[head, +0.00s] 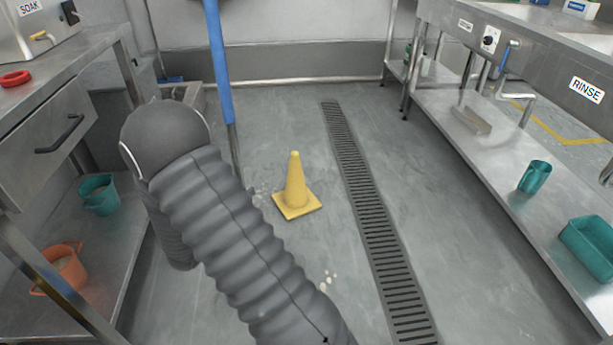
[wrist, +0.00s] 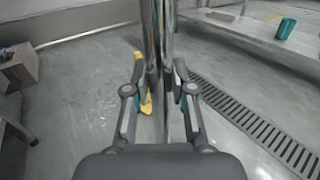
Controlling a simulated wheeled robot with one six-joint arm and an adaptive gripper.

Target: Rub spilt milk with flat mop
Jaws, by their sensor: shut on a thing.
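A long pole, blue above (head: 218,70) and grey metal below, stands nearly upright left of the middle in the head view. In the wrist view a shiny metal pole (wrist: 159,30) runs between the fingers of my gripper (wrist: 159,72), which is shut on it. My gripper is hidden behind my grey sleeved arm in the head view. The pole's lower end is hidden, so I see no mop head on it. Small white milk spots (head: 327,279) lie on the floor right of my arm. Fainter pale specks (head: 262,192) lie left of the yellow cone.
The yellow cone (head: 295,188) stands between the pole and a long floor drain (head: 362,190). A steel bench (head: 60,70) is on the left, with buckets below. A low shelf (head: 500,170) runs along the right. A blue-footed tool (head: 171,79) stands at the back wall.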

